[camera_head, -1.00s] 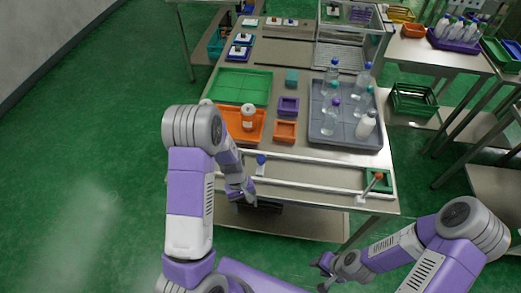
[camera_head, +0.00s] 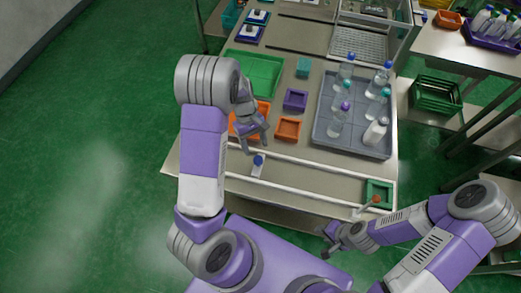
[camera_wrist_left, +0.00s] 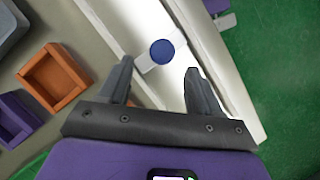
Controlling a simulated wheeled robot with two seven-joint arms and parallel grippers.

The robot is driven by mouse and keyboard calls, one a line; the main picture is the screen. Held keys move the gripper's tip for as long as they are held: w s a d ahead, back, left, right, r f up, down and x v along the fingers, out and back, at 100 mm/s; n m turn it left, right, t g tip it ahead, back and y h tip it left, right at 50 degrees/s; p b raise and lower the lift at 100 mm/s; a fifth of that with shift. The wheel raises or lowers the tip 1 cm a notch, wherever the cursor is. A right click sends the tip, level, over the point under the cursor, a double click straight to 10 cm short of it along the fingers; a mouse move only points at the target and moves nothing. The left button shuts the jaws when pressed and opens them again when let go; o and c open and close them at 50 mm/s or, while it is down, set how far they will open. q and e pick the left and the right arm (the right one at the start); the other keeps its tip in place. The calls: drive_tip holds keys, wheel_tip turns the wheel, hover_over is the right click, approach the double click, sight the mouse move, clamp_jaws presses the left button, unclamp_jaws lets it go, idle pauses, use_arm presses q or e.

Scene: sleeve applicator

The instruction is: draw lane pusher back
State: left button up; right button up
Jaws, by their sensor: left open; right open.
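A white slider with a blue round knob (camera_head: 258,160) sits in the lane between two white rails (camera_head: 310,172), towards its left end. It fits the lane pusher. My left gripper (camera_head: 256,142) is open and empty, above the rear rail near the knob. In the left wrist view the blue knob (camera_wrist_left: 162,52) shows just beyond the open fingertips (camera_wrist_left: 158,68), apart from them. An orange-knobbed lever (camera_head: 376,199) stands at the lane's right end. My right gripper (camera_head: 327,243) is open and empty in front of the table, at the right.
A green square tray (camera_head: 378,194) is at the lane's right end. Behind the lane are orange boxes (camera_head: 288,129), a purple box (camera_head: 295,99), a green tray (camera_head: 253,72) and a grey tray (camera_head: 325,132) with several bottles. The lane between knob and lever looks clear.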

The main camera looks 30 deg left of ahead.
sight(258, 159)
use_arm(q)
drive_tip(key=x, duration=0.5)
drive_tip(key=shift+s+f+b, duration=0.3)
drive_tip(key=shift+b, duration=0.1)
clamp_jaws()
